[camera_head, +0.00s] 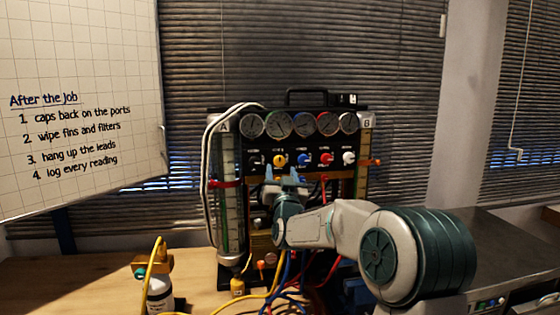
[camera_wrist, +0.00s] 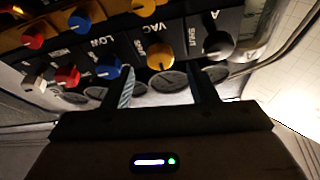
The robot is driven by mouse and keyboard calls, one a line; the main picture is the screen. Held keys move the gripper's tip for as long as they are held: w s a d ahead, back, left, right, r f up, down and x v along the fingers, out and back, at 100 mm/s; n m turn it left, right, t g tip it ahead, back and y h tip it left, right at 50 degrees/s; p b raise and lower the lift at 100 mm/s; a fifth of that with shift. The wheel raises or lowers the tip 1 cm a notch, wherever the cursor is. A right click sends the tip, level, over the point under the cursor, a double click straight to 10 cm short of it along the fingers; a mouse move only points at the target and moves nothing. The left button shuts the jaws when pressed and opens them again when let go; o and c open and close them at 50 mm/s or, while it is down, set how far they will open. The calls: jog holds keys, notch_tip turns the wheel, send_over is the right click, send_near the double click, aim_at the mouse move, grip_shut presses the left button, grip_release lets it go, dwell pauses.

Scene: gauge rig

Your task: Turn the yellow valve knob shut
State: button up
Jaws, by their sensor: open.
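The yellow valve knob (camera_head: 279,160) is second from the left in the row under the gauges on the black panel. It also shows in the wrist view (camera_wrist: 160,57), where the panel appears upside down. My gripper (camera_head: 281,175) is just below the knob in the head view, its two fingers spread. In the wrist view my gripper (camera_wrist: 160,68) has one finger on each side of the yellow knob, with gaps between. Whether the fingertips reach its depth is unclear. The jaws hold nothing.
The black knob (camera_wrist: 218,45) and blue knob (camera_wrist: 108,67) flank the yellow one closely. Red (camera_head: 326,158) and white (camera_head: 348,157) knobs follow. Gauges (camera_head: 303,124) sit above. Hoses (camera_head: 277,285) hang below the rig, and a bottle (camera_head: 160,293) stands left on the bench.

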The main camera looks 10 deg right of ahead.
aim_at(280, 163)
jog(key=shift+p+x, duration=0.5)
jog(key=shift+x, duration=1.55)
jog(key=c, duration=1)
